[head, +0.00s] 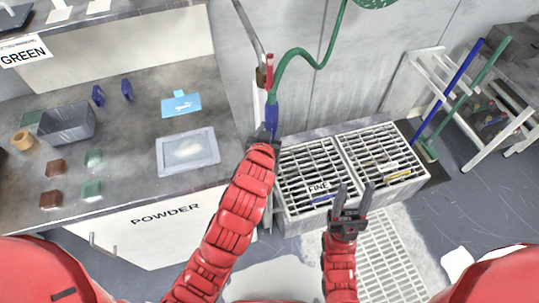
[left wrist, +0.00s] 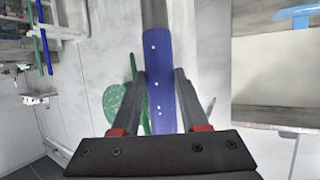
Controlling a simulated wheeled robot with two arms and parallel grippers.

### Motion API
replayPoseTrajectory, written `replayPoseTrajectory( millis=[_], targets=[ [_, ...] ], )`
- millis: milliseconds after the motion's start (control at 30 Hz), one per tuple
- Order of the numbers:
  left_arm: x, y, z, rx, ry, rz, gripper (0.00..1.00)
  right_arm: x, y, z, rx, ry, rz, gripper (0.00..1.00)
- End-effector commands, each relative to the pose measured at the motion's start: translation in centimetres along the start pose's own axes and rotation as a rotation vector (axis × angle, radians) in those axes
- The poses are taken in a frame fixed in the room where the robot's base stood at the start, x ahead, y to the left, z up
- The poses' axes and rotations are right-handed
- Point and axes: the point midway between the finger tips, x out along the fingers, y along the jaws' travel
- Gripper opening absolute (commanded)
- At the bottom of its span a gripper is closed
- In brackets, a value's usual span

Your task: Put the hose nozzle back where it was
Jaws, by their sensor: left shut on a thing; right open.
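The hose nozzle (head: 272,117) is blue and roughly upright at the wall end of the bench, with the green hose (head: 302,52) looping up from its top. My left gripper (head: 266,136) is around its lower part. In the left wrist view the blue nozzle body (left wrist: 160,85), with white dots, lies between the two fingers of that gripper (left wrist: 160,100); a grey tube joins its far end. A metal pipe with a red handle (head: 269,70) stands just above the nozzle. I cannot tell whether the nozzle touches a holder. My right gripper (head: 353,199) is open and empty before the grated basins.
Two grated basins (head: 333,151) stand right of the nozzle, one labelled FINE. The POWDER bench (head: 125,150) at left holds a grey bin (head: 67,123), a tray (head: 188,171) and small blocks. A white rack (head: 440,73) with a broom is at right.

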Motion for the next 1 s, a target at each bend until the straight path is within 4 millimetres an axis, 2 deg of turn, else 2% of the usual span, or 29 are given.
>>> replayPoseTrajectory(
  millis=[33,233,533,700,800,1000],
  targets=[
    [0.5,-0.3,0.2,0.000,-0.006,-0.004,0.00,0.6,0.0,-0.1,0.000,-0.001,0.000,0.50],
    [1.9,-0.2,4.4,0.003,-0.013,-0.004,0.00,1.8,0.1,-0.3,0.000,-0.001,0.000,0.50],
    [3.1,-0.1,7.2,0.000,-0.005,-0.002,0.00,2.5,0.1,-0.4,0.000,-0.001,0.000,0.50],
    [4.1,-0.1,9.7,0.002,-0.007,-0.002,0.00,3.2,0.2,-0.5,0.000,-0.001,0.000,0.50],
    [4.6,-0.3,10.1,0.003,-0.006,-0.003,0.00,4.0,0.2,-0.7,0.000,-0.001,0.000,0.50],
    [4.8,-0.3,10.4,0.000,-0.002,-0.001,0.00,3.9,0.2,-0.7,0.000,-0.001,0.000,0.50]
  ],
)
